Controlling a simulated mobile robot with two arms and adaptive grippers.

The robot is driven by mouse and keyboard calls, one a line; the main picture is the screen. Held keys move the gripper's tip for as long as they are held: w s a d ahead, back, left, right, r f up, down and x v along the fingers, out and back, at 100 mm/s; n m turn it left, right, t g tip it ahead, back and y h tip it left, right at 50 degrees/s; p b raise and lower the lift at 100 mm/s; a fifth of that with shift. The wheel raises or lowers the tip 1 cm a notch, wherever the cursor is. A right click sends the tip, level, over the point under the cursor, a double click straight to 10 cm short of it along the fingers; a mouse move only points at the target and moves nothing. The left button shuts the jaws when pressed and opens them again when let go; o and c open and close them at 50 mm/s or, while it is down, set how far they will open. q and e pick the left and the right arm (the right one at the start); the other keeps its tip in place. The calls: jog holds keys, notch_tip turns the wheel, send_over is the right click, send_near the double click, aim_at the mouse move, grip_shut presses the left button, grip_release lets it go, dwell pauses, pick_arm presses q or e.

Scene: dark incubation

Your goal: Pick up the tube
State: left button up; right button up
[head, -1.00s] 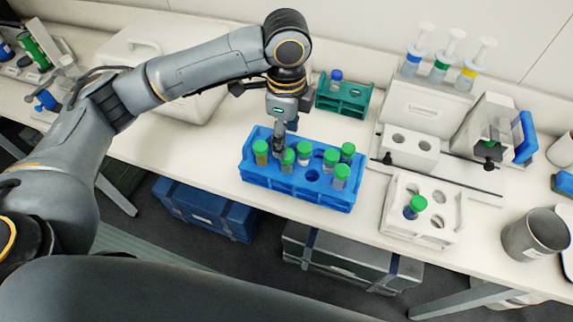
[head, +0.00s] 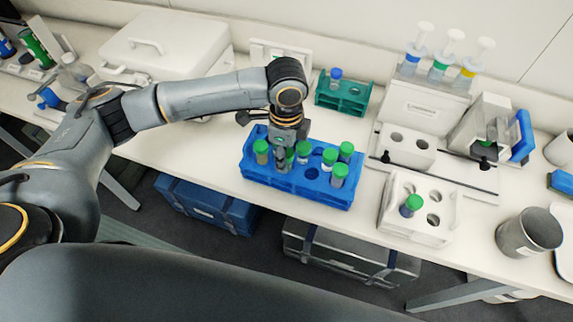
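A blue rack (head: 312,193) on the white bench holds several green-capped tubes, among them one at the left end (head: 261,150) and one at the front right (head: 339,173). My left gripper (head: 282,165) points down into the left-middle part of the rack, with its fingers beside or around a green-capped tube (head: 290,157) that they partly hide. I cannot tell whether the fingers are open or closed on it. Another green-capped tube (head: 412,204) stands in a white rack (head: 440,232) to the right. My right gripper is not in view.
A green rack with a blue-capped tube (head: 343,96) stands behind the blue rack. White devices (head: 415,110) and a grey cup (head: 528,233) stand to the right. A white case (head: 165,50) is at the back left. The bench front edge runs close before the blue rack.

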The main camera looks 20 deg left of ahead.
pick_arm(q)
grip_shut()
